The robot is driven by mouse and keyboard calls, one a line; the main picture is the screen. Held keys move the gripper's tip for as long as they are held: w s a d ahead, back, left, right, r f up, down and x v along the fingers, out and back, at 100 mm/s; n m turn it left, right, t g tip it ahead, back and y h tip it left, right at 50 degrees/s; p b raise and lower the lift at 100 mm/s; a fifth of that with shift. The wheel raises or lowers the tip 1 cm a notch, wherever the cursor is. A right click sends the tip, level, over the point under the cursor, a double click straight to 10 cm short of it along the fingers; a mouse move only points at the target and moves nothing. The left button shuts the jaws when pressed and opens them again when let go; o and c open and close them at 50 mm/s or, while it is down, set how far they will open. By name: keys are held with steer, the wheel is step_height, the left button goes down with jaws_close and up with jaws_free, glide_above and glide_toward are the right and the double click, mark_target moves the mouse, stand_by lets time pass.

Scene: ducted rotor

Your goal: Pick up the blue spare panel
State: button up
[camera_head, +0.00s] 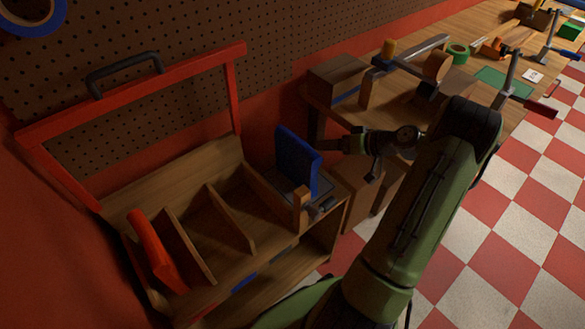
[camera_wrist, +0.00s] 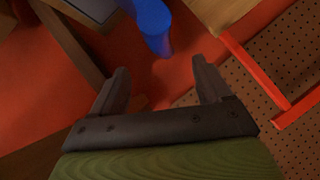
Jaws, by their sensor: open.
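The blue panel (camera_head: 296,161) stands upright at the right end of a wooden rack, on a small dark base. My gripper (camera_head: 328,144) is just to the right of the panel's upper part, its fingers pointing left toward it. In the wrist view, my gripper (camera_wrist: 160,68) is open, with nothing between its fingers. The blue panel (camera_wrist: 153,22) shows at the top of that view, beyond the fingertips and roughly in line with the gap. I cannot tell how close the tips are to it.
The wooden rack (camera_head: 231,217) has slanted dividers and a red-orange panel (camera_head: 156,252) at its left. A red frame with a dark handle (camera_head: 124,71) rises behind it. A wooden block (camera_head: 337,78) and a cluttered bench are at the right. The checkered floor (camera_head: 480,255) looks clear.

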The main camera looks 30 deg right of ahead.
mark_target(303, 146)
steer(key=b+x, duration=0.2)
steer(key=x, duration=0.9)
steer(key=shift+b, duration=0.35)
steer(key=shift+d+r, duration=0.1)
steer(key=shift+r, duration=0.05)
jaws_close()
